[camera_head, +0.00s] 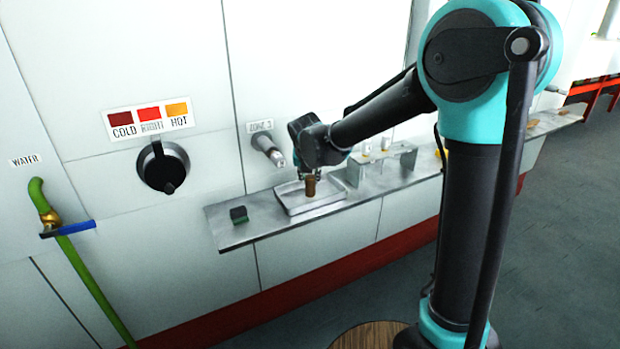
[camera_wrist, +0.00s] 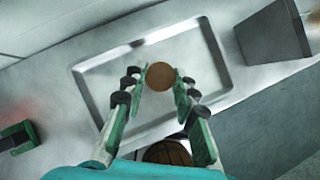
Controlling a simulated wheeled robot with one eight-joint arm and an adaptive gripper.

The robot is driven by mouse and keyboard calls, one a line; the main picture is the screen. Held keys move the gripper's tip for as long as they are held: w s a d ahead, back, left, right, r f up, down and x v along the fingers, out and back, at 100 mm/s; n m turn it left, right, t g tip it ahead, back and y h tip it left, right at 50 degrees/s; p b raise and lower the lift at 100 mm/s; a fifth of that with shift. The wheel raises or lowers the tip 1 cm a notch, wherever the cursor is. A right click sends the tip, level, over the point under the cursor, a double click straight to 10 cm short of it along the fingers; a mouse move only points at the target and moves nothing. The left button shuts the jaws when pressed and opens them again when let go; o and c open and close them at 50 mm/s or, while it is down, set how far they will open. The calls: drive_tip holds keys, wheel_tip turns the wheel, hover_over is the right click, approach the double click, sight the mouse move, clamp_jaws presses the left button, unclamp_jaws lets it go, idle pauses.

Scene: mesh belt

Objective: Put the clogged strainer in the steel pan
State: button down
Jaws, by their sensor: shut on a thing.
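The clogged strainer (camera_head: 310,187) is a small brown cylinder; in the wrist view its round brown end (camera_wrist: 160,76) shows between the fingertips. My gripper (camera_head: 310,176) is shut on it, and the fingers also show in the wrist view (camera_wrist: 158,88). The steel pan (camera_head: 297,205) is a shallow rectangular tray on the grey shelf; its rim shows in the wrist view (camera_wrist: 222,58). The strainer is over the pan's inside. I cannot tell whether its bottom touches the pan floor.
A dark block with a green base (camera_head: 239,214) sits left of the pan on the shelf (camera_head: 230,235). A grey stand (camera_head: 385,160) with small white items is to the right. A pipe fitting (camera_head: 266,148) juts from the wall above the pan.

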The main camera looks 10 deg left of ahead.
drive_tip(key=shift+f, duration=0.15)
drive_tip(key=c, duration=1.2)
unclamp_jaws()
